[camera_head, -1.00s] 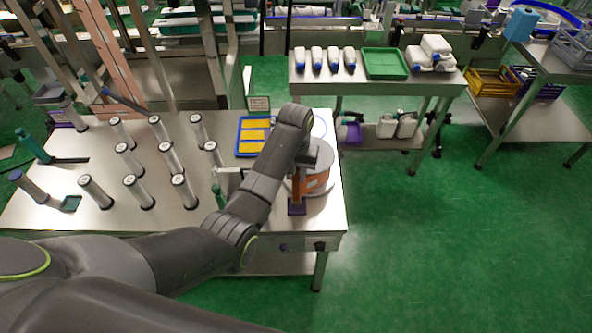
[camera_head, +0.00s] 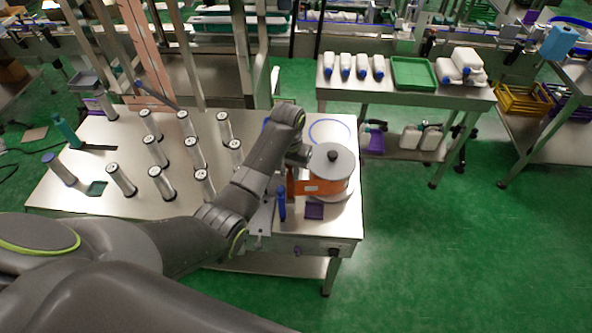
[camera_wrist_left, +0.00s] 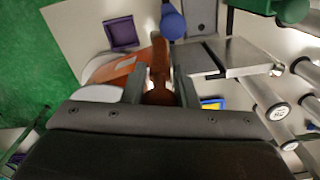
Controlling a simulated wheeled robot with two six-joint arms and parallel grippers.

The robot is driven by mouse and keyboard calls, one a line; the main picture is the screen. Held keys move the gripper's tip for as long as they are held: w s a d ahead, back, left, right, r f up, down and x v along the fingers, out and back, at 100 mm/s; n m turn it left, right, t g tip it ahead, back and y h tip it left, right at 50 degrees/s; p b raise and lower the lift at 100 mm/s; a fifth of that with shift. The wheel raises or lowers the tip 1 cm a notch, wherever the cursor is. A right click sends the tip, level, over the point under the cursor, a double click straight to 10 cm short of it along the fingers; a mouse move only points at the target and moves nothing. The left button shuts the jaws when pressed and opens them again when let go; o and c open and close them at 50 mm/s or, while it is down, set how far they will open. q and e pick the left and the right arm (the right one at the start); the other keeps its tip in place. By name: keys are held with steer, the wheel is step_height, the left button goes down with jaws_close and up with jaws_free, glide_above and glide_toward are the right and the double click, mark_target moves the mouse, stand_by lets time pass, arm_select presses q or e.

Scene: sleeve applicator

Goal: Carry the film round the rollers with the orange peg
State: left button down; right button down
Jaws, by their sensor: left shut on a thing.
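My left gripper (camera_wrist_left: 160,85) is shut on the orange peg (camera_wrist_left: 159,62), which stands between its two fingers in the left wrist view. The orange film (camera_wrist_left: 124,72) reaches from the reel toward the peg; where they join is not clear. In the head view the orange film (camera_head: 303,187) shows on the grey-topped reel (camera_head: 333,160) at the table's right end. My left gripper (camera_head: 299,160) is just left of the reel, partly hidden by its own wrist. Several upright metal rollers (camera_head: 162,184) with pale tops stand on the left and middle of the table. My right gripper is out of view.
A blue post (camera_head: 281,205) and a purple square holder (camera_head: 314,211) stand near the table's front edge, by the reel. A metal plate (camera_wrist_left: 238,57) lies right of the peg in the wrist view. A back bench holds white bottles (camera_head: 345,66) and a green tray (camera_head: 413,74).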

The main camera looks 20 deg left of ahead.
arm_select(q)
steer(key=s+a, duration=0.2)
steer(key=a, duration=0.8)
steer(key=s+a, duration=0.3)
steer(key=a, duration=0.6)
steer(key=shift+a, duration=0.35)
steer(key=shift+s, duration=0.1)
steer(key=w+a+b, duration=1.2)
steer(key=w+b, duration=0.1)
steer(key=b, duration=0.8)
steer(key=shift+w+a, duration=0.15)
steer(key=shift+a, duration=0.05)
